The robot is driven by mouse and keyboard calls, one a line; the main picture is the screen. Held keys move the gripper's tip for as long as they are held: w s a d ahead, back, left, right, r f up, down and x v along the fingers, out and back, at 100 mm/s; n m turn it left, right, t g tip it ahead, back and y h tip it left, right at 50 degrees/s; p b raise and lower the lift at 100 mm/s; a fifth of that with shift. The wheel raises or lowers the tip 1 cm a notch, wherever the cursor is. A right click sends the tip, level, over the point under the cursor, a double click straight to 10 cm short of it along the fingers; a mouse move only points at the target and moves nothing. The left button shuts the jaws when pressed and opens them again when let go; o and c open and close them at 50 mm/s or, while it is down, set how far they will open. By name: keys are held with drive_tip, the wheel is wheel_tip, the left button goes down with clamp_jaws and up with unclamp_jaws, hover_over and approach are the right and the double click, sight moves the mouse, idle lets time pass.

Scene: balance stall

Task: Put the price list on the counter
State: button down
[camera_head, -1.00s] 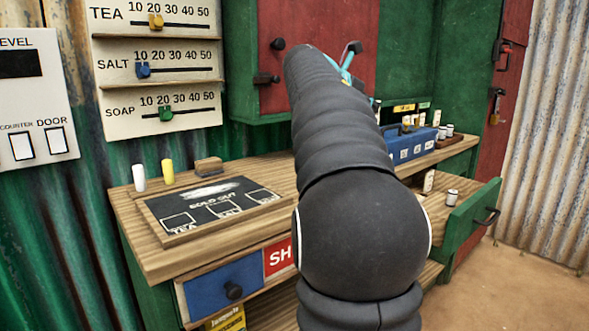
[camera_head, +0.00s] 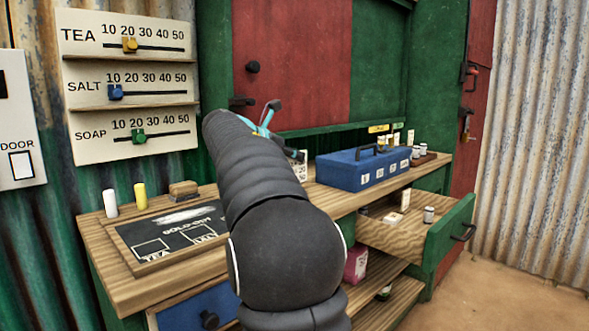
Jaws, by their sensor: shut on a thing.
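My gripper (camera_head: 266,122) is partly hidden behind my own dark arm, with its teal parts showing above the counter. A small white card with dark marks, which looks like the price list (camera_head: 299,160), shows beside the arm just below the gripper. It appears held in the shut jaws, though the fingertips are hidden. I cannot tell whether its lower edge touches the counter. The wooden counter (camera_head: 122,284) runs along the wall below, its middle partly covered by my arm.
An open drawer (camera_head: 385,232) juts out at right. Closed shutters (camera_head: 290,75) are above.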

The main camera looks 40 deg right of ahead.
sight(306, 170)
drive_tip(key=shift+f, duration=1.55)
drive_tip(key=shift+f+b, duration=0.15)
drive_tip(key=shift+b, duration=0.15)
drive_tip(key=c, duration=1.3)
unclamp_jaws()
drive_tip(key=shift+a+r, duration=0.25)
drive_tip(key=shift+r, duration=0.05)
drive_tip(key=v, duration=1.1)
drive_tip(key=shift+a+p, duration=0.2)
drive_tip(key=shift+p, duration=0.2)
drive_tip(key=shift+r, duration=0.1)
